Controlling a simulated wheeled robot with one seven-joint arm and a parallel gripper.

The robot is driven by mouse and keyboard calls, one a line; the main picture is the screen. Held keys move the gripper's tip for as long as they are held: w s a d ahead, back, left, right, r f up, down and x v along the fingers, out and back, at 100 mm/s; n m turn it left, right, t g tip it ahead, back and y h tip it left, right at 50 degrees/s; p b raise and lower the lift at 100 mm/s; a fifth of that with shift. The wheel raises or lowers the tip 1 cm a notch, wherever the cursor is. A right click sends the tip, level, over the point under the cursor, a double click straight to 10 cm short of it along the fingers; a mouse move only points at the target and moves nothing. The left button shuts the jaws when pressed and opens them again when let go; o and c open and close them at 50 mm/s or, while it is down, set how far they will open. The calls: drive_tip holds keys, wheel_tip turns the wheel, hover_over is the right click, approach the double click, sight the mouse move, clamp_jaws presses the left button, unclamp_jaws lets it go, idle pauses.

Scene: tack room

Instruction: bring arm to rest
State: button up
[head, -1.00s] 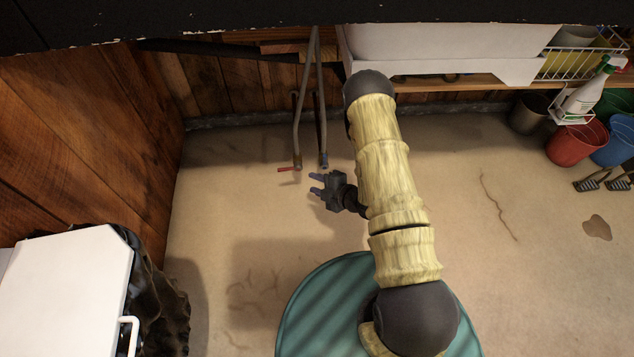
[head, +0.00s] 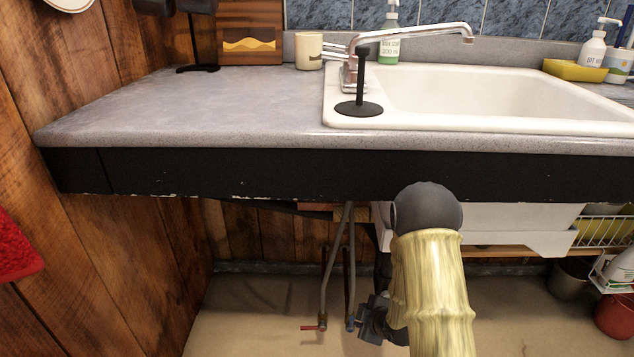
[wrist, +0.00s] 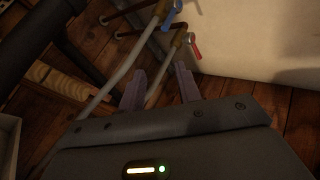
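My gripper (head: 362,320) is under the counter at the lower middle of the head view, just right of the water pipes. In the wrist view, its two grey-purple fingers (wrist: 160,86) are apart with nothing held between them. A pipe passes behind them. The red valve handle (head: 313,328) is at the foot of the left pipe, and shows in the wrist view (wrist: 195,47). The blue valve handle shows at the top of the wrist view (wrist: 178,5). My pale, bark-textured arm hides part of the space under the sink.
The black-fronted counter (head: 220,172) overhangs my arm. The white sink (head: 480,95) has a black plunger-like thing (head: 360,95) on its rim. A wooden wall (head: 110,250) is at left. Buckets, one red (head: 614,315), stand at right. Floor left of the pipes is clear.

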drive_tip(key=s+d+r+m+g+h, duration=0.25)
drive_tip(key=s+r+m, duration=0.4)
drive_tip(key=r, duration=0.45)
drive_tip(key=s+r+m+g, duration=0.3)
drive_tip(key=s+r+m, duration=0.55)
drive_tip(key=s, duration=0.45)
drive_tip(key=w+a+r+p+v, duration=0.1)
drive_tip(key=w+p+v, duration=0.2)
drive_tip(key=p+v, duration=1.2)
drive_tip(key=w+p+v, duration=0.4)
drive_tip(key=p+v, duration=1.1)
drive_tip(key=p, duration=0.1)
drive_tip(key=w+a+r+p+v, duration=0.1)
drive_tip(key=w+p+v, duration=0.2)
drive_tip(key=p+v, duration=1.1)
drive_tip(key=shift+w+r+h+p, duration=0.25)
drive_tip(key=shift+r+h+p, duration=0.1)
drive_tip(key=shift+r+p, duration=0.45)
drive_tip(key=shift+a+f, duration=0.1)
drive_tip(key=shift+c, duration=0.5)
drive_tip(key=shift+w, duration=0.1)
